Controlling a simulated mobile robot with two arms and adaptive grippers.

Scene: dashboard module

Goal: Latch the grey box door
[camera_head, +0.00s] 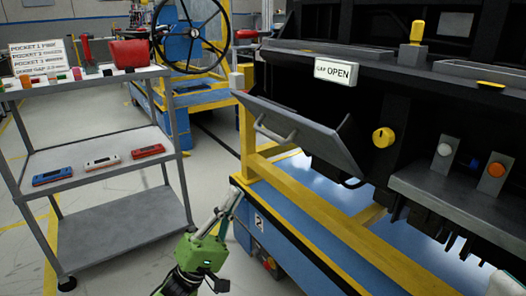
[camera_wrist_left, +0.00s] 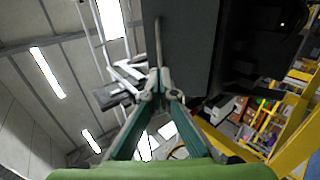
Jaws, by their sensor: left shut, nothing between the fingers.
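The grey box door (camera_head: 310,135) hangs open, tilted outward and down from the dark module, with a bar handle (camera_head: 275,131) on its outer face. A yellow knob (camera_head: 383,137) sits on the module to its right; I cannot tell if it is the latch.
A yellow and blue stand (camera_head: 257,165) carries the module. A grey shelf cart (camera_head: 100,157) with small devices stands at left. A steering wheel (camera_head: 192,33) is behind. White and orange buttons (camera_head: 496,169) sit at right. Floor between cart and stand is clear.

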